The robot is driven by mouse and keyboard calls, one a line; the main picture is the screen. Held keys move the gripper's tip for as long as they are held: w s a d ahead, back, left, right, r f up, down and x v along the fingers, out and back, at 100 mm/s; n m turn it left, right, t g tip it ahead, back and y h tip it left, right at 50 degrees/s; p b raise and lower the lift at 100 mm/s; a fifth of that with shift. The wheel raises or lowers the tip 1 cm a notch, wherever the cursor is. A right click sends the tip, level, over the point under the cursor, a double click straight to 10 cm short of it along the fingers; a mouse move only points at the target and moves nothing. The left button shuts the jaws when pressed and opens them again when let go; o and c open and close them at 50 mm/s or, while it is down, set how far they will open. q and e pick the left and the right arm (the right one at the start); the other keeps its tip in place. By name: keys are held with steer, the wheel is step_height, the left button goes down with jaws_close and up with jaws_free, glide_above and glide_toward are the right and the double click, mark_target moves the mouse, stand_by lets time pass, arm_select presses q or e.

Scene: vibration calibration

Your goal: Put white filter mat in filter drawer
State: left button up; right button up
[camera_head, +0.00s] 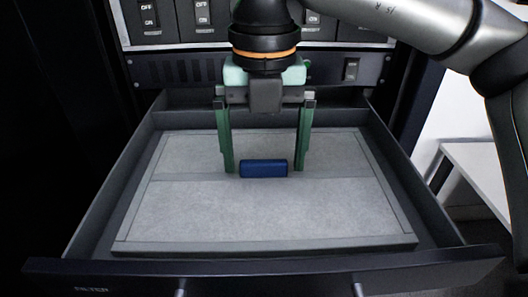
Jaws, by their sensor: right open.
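The filter drawer (411,191) is pulled open below the rack. The pale grey-white filter mat (265,218) with its darker frame lies inside the drawer and covers most of its floor. It looks flat and slightly turned against the drawer walls. A blue block-like grip (264,168) sits near the middle of the mat, on its cross strip. My right gripper (264,172) points down over the mat. Its two green fingers are open, one on each side of the blue grip, with a gap at each end. My left gripper is not in view.
A panel of labelled switches (150,18) is above and behind the drawer. The drawer's front edge (265,278) is nearest, with dark side walls. A white table (487,170) stands on the right, outside the rack.

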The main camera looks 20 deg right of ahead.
mark_target(265, 161)
step_height(265, 161, up, 12)
steer(key=p, duration=0.1)
steer(key=shift+f, duration=0.25)
